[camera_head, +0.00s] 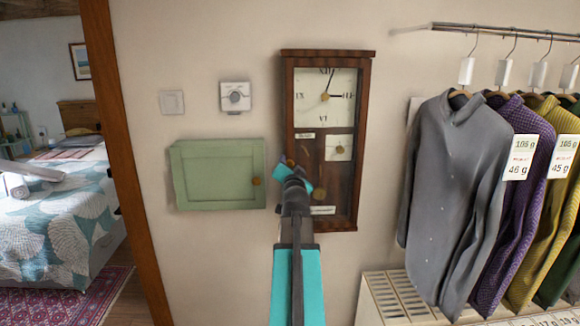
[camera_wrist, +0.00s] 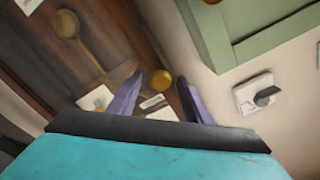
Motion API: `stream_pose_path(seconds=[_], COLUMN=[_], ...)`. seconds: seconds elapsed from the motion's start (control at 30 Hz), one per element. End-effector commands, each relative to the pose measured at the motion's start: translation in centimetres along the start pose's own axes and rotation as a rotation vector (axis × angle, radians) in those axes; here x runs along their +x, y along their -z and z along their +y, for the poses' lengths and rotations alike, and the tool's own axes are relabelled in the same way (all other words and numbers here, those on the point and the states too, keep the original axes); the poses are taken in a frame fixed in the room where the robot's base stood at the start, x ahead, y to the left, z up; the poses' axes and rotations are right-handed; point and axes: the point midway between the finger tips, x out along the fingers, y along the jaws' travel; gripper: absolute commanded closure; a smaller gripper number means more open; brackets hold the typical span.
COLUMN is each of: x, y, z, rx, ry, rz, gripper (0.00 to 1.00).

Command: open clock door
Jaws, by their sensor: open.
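The wall clock (camera_head: 366,110) is a tall dark wooden case with a white dial (camera_head: 310,110) and a lower section with a small dial. Its door looks shut. A round brass knob (camera_head: 290,163) sits at the left edge of the case. My gripper (camera_head: 293,177) is in front of the lower left of the clock, just below the knob in the head view. In the wrist view my gripper (camera_wrist: 157,90) is open, and the knob (camera_wrist: 161,79) shows between its two fingertips. I cannot tell whether either finger touches it. My arm hides part of the clock's lower left.
A green cabinet (camera_head: 215,175) with a brass knob is close left of the clock. A thermostat (camera_head: 235,96) and switch (camera_head: 171,102) are above it. Shirts (camera_head: 450,180) hang from a rail at right, above a slatted cream unit (camera_head: 385,300). A doorway at left shows a bed.

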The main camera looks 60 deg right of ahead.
Motion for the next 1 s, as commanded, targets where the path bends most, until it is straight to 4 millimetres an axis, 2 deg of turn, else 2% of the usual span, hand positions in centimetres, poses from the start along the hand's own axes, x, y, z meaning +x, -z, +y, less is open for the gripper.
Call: stream_pose_path(seconds=[0.2,0.47,1.0], x=[-0.01,-0.02,-0.24], y=[-0.02,-0.02,-0.66], z=[0.0,0.01,-0.29], rx=[0.0,-0.001,-0.001], ry=[0.0,0.0,0.016], rz=[0.0,0.0,-0.013], gripper=[0.57,1.0,1.0])
